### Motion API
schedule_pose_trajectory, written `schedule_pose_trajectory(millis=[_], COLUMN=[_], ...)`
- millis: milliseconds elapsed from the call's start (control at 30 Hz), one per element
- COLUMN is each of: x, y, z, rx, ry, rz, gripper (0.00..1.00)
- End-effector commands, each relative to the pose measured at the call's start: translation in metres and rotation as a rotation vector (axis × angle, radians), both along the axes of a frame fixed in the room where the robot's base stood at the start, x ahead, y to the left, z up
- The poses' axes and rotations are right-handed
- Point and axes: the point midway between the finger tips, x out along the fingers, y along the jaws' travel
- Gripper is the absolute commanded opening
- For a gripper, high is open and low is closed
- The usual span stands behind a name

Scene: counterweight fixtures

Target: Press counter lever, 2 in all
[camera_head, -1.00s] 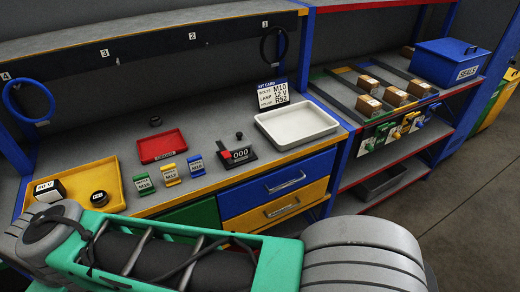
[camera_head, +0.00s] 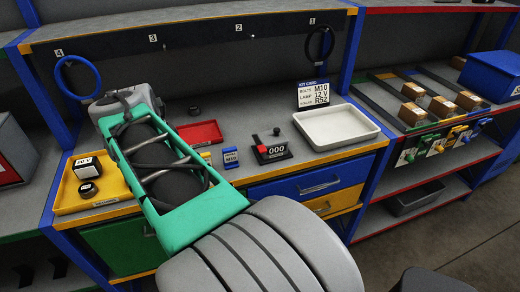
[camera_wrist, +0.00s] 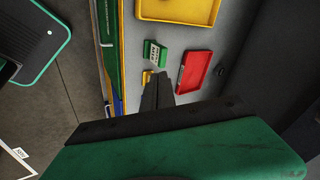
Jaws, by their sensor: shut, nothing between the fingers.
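The counter (camera_head: 273,151) is a black block on the bench between the blue block and the white tray in the head view. Its display reads 000. It has a red piece on its left side and a small dark knob standing at its back; I cannot tell surely which is the lever. My gripper (camera_wrist: 157,80) shows in the wrist view with its dark fingers together and empty, above the bench near the green block (camera_wrist: 155,53) and the yellow block (camera_wrist: 147,77). The counter does not show in the wrist view. In the head view my arm hides my gripper.
A red tray (camera_head: 201,133) and blue block (camera_head: 231,158) lie left of the counter. The white tray (camera_head: 337,145) and a kit card (camera_head: 312,94) stand right. A yellow tray (camera_head: 112,203) holds items at left. An overhead shelf (camera_head: 180,20) spans the back.

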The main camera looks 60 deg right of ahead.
Motion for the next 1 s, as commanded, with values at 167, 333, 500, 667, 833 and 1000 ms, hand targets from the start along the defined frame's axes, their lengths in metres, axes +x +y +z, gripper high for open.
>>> schedule_pose_trajectory(millis=[167, 333, 500, 667, 833, 1000], x=[-0.048, -0.108, -0.141, -0.144, -0.144, -0.144], y=[-0.118, -0.195, -0.224, -0.226, -0.226, -0.225], z=[0.013, 0.025, 0.032, 0.034, 0.033, 0.026], rx=[0.050, 0.039, 0.020, 0.017, 0.018, 0.019], ry=[-0.318, -0.633, -0.803, -0.824, -0.822, -0.820], rz=[-0.797, -1.379, -1.631, -1.659, -1.655, -1.653], gripper=[0.00, 0.00, 0.00, 0.00, 0.00, 0.00])
